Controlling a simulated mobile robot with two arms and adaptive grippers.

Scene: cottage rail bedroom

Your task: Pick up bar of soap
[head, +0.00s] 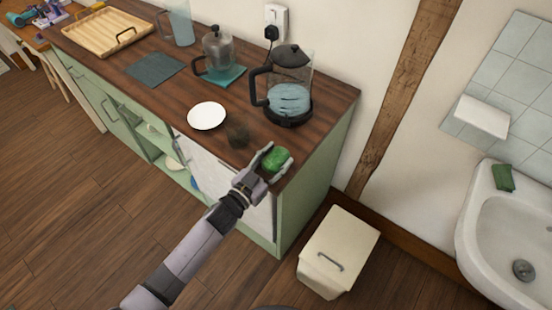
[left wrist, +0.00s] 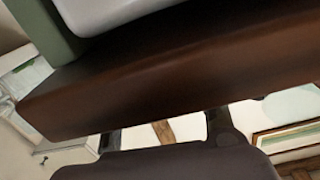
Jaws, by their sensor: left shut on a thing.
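A green rounded bar, which looks like the bar of soap (head: 275,158), is at the front right corner of the wooden counter. My left gripper (head: 277,162) is shut on it, with a finger on either side. I cannot tell whether the soap still touches the counter top. In the left wrist view my two gripper fingers (left wrist: 165,132) show as dark shapes below the counter edge, and the soap cannot be made out there. My right gripper is not in view.
The dark wooden counter (head: 160,98) holds a white plate (head: 207,116), a kettle (head: 289,95), a glass pot (head: 217,55) and a wooden tray (head: 108,31). A cream bin (head: 338,250) stands on the floor at right. A white sink (head: 510,220) has a green item (head: 503,177) on its rim.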

